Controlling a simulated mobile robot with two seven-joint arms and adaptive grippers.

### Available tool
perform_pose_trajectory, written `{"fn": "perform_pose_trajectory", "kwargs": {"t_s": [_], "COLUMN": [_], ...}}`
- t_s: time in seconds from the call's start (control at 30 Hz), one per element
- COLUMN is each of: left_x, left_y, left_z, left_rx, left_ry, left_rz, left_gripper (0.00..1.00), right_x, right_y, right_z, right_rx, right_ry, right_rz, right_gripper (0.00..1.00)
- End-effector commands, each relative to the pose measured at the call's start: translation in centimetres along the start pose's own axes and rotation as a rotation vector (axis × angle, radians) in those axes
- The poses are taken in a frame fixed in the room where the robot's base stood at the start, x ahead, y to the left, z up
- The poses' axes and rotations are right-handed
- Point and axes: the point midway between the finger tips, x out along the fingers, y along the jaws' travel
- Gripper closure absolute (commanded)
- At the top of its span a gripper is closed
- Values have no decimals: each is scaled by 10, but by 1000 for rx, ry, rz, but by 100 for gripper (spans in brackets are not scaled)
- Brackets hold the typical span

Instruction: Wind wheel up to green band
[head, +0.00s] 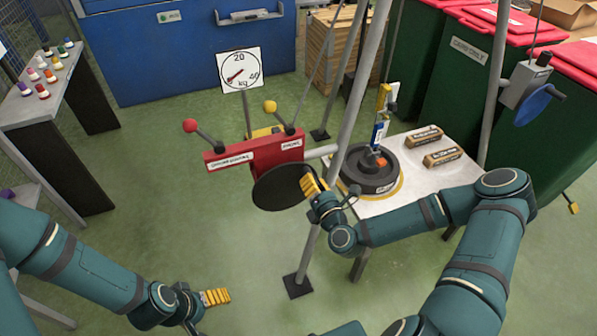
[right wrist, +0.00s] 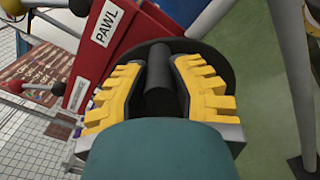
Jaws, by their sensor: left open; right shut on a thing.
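The wheel is a dark disc (head: 278,190) on the front of a red winch box (head: 235,160). My right gripper (head: 309,184) is at the disc's right side, shut on its dark handle; the right wrist view shows this handle (right wrist: 158,82) between the yellow fingers. A white dial (head: 239,69) marked 20, 40 and kg stands behind, its red needle pointing lower left. I cannot make out a green band. A dark round weight (head: 369,172) sits on a white table under a yellow and blue hanging piece (head: 380,115). My left gripper (head: 216,297) is open and empty, low at left.
The box has a red-knobbed lever (head: 191,126) and a yellow-knobbed lever (head: 270,106); one label reads PAWL (right wrist: 106,23). Grey tripod legs (head: 345,110) stand close to my right gripper. Two brown blocks (head: 443,156) lie on the white table.

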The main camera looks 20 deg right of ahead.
Motion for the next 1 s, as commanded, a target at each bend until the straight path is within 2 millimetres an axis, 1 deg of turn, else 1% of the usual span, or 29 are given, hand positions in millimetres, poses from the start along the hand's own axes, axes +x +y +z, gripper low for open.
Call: {"fn": "perform_pose_trajectory", "kwargs": {"t_s": [0.03, 0.33, 0.47, 0.7, 0.83, 1.0], "left_x": [1, 0, 1, 1, 1, 1], "left_y": [0, 0, 0, 0, 0, 0], "left_z": [0, 0, 0, 0, 0, 0], "left_rx": [0, 0, 0, 0, 0, 0], "left_ry": [0, 0, 0, 0, 0, 0], "left_rz": [0, 0, 0, 0, 0, 0], "left_gripper": [17, 17, 17, 17, 17, 17], "right_x": [-1, -1, -1, -2, -2, -1], "right_y": [-7, -8, -15, -30, -34, -35], "right_z": [0, 0, -2, -6, -7, -7], "right_rx": [2, 12, 84, 258, 308, 319], "right_ry": [1, 1, -1, 2, 3, 5], "right_rz": [-15, -17, -20, -23, -21, -18], "right_gripper": [100, 100, 100, 100, 100, 100]}}
